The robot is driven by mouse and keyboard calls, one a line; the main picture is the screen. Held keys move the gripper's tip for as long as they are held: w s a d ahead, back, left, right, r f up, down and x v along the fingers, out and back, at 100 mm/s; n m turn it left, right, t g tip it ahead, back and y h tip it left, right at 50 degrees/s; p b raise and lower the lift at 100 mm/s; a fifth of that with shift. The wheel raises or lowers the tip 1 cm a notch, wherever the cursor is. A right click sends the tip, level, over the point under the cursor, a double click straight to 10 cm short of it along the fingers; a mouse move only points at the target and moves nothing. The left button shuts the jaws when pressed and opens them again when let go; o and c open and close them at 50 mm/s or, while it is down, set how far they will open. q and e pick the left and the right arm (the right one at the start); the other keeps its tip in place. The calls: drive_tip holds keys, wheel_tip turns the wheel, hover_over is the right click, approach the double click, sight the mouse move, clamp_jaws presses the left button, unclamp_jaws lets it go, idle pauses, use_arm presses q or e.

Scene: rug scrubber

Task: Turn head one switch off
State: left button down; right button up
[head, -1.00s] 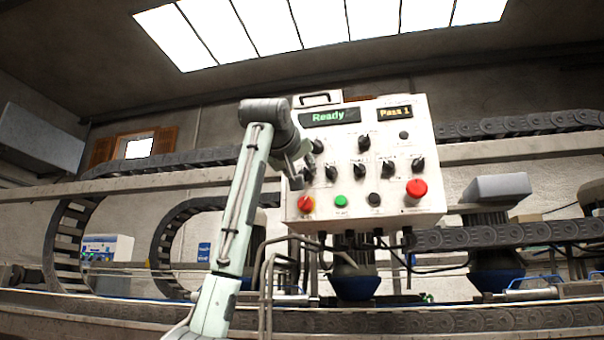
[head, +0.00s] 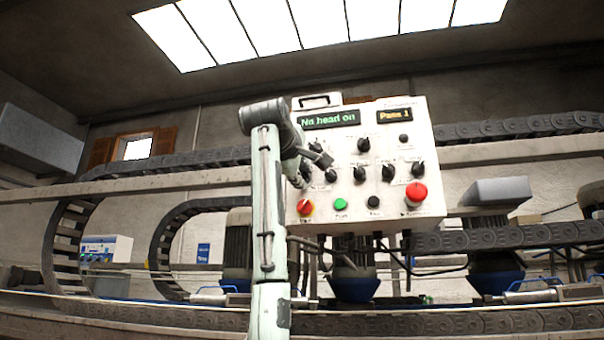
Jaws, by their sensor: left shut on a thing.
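The white control panel (head: 385,207) stands upright in the middle of the head view, with black rotary switches on its face. Its left display (head: 329,119) reads "No head on". My left gripper (head: 304,178) is at the left end of the lower switch row, shut on a black switch there, which it largely hides. Another black switch at the upper left is partly covered by the gripper. Other lower-row switches (head: 359,174) show clear to the right. Their small labels are too blurred to read. My right gripper is not in view.
The right display (head: 394,115) reads "Pass 1". Conveyor rails and cable chains run behind.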

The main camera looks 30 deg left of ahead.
use_arm(q)
drive_tip(key=shift+n, duration=0.5)
drive_tip(key=c, duration=1.3)
unclamp_jaws()
drive_tip(key=v, duration=1.2)
